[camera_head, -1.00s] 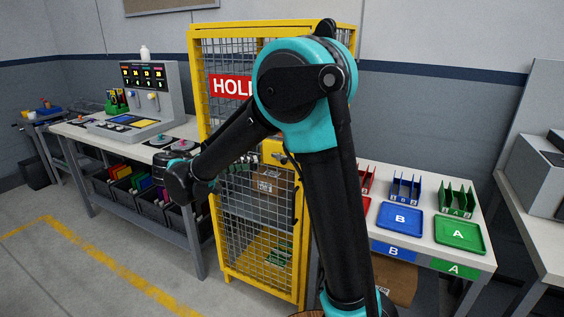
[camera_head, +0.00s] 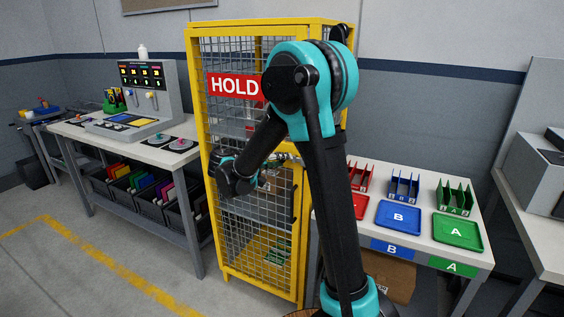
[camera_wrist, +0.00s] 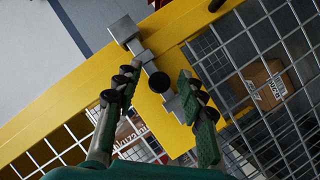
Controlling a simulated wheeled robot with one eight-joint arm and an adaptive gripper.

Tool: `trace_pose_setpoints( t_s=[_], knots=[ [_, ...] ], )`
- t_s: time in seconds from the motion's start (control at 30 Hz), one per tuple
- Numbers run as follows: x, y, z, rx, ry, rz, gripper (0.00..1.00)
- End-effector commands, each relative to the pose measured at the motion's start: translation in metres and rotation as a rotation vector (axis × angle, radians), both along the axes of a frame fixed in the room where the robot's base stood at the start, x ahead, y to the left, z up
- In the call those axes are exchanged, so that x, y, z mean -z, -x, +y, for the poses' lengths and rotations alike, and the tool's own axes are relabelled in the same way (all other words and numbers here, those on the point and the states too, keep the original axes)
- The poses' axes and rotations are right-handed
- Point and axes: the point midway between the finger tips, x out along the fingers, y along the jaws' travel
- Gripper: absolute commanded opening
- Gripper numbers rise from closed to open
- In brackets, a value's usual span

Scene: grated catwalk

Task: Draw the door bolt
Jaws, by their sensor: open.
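The door bolt (camera_wrist: 148,62) shows in the wrist view as a grey metal bar on a yellow plate of the cage door. It has a round black knob (camera_wrist: 160,82). My gripper (camera_wrist: 156,78) is open, with one green-padded finger on each side of the knob. I cannot tell whether either finger touches it. In the head view my gripper (camera_head: 274,163) is in front of the yellow mesh cage door (camera_head: 229,270), and the bolt is mostly hidden there by my arm.
A red HOLD sign (camera_head: 233,87) hangs on the cage. A cardboard box (camera_wrist: 268,86) is behind the mesh. A workbench with a control panel (camera_head: 148,88) stands left. A table with blue (camera_head: 398,217) and green (camera_head: 458,233) trays stands right. The floor in front is clear.

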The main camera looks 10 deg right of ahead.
Motion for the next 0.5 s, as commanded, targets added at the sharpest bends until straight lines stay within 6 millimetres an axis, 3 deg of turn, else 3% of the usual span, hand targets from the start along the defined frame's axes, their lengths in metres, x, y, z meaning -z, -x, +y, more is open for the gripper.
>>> trace_pose_setpoints(
  t_s=[0.37, 0.5],
  knots=[
    [0.0019, -0.003, -0.0058, 0.0, 0.0, 0.0, 0.4],
    [0.0019, -0.0031, -0.0056, 0.0, 0.001, 0.001, 0.25]
  ],
)
